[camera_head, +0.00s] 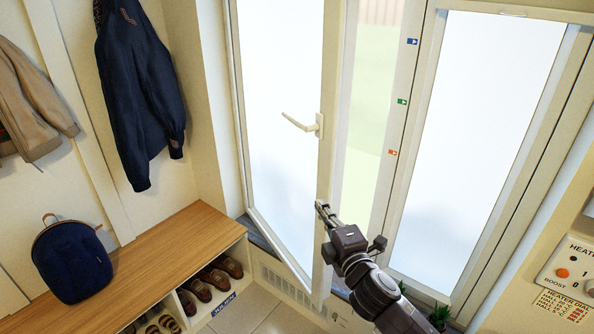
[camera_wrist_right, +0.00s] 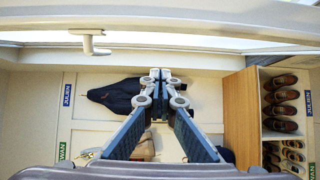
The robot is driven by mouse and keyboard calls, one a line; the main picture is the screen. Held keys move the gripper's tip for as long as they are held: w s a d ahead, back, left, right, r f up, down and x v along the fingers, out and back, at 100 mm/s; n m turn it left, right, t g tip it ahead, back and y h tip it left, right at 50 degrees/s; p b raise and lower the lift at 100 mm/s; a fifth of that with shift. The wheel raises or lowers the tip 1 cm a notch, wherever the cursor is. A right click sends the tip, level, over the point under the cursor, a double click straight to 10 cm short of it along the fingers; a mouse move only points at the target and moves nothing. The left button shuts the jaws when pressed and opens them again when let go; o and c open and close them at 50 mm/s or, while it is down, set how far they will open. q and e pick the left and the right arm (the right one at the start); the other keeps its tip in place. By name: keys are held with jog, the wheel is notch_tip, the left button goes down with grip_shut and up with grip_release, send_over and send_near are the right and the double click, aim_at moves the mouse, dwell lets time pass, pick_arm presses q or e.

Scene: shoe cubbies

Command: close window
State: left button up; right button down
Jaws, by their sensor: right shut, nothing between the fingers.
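The window's left sash (camera_head: 280,70) is a frosted pane in a white frame, and it stands swung open into the room. Its white handle (camera_head: 302,124) sticks out near the free edge and also shows at the upper left of the right wrist view (camera_wrist_right: 93,42). A gap with green outdoors shows between the sash and the middle post (camera_head: 398,110). My right gripper (camera_head: 322,208) is shut and empty, close to the sash's lower free edge; I cannot tell whether it touches. Its closed fingers show in the right wrist view (camera_wrist_right: 160,76). My left gripper is out of view.
A second frosted pane (camera_head: 470,110) is at the right. A wooden-topped shoe bench (camera_head: 165,250) with a blue backpack (camera_head: 72,262) stands lower left, under hanging jackets (camera_head: 140,90). Plants (camera_head: 438,316) sit below the right pane. A heater panel (camera_head: 572,270) is at the far right.

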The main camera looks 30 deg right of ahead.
aim_at(322, 180)
jog(key=w+d+p, duration=0.1)
jog(key=w+d, duration=0.1)
jog(key=w, duration=0.1)
jog(key=w+d+p, duration=0.1)
jog(key=w+d, duration=0.1)
jog(key=w, duration=0.1)
jog(key=w+d+p, duration=0.2)
jog(key=w, duration=0.1)
jog(key=shift+w+d+r, duration=0.1)
jog(key=shift+w+r, duration=0.2)
jog(key=shift+r, duration=0.1)
